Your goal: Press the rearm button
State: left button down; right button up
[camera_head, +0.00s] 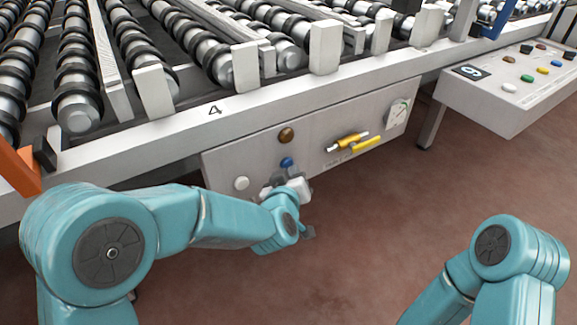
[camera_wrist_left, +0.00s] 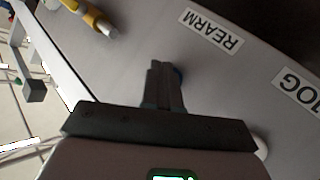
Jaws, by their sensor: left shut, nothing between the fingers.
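The rearm button is a blue round button (camera_head: 287,162) on the pale control panel below the conveyor frame. In the left wrist view, the REARM label (camera_wrist_left: 211,31) is beside it, and only a sliver of the blue button (camera_wrist_left: 179,74) shows past my fingers. My left gripper (camera_head: 279,174) is at the panel, just in front of and below the blue button. In the left wrist view its dark fingers (camera_wrist_left: 165,72) are together and empty, tips over the button. I cannot tell whether they touch it. My right gripper is out of view.
A second button box (camera_head: 510,90) stands at upper right. Conveyor rollers are above; the floor in front is clear.

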pick_arm(q)
jog(key=s+d, duration=0.3)
jog(key=s, duration=0.2)
jog(key=shift+d, duration=0.25)
dwell(1.1)
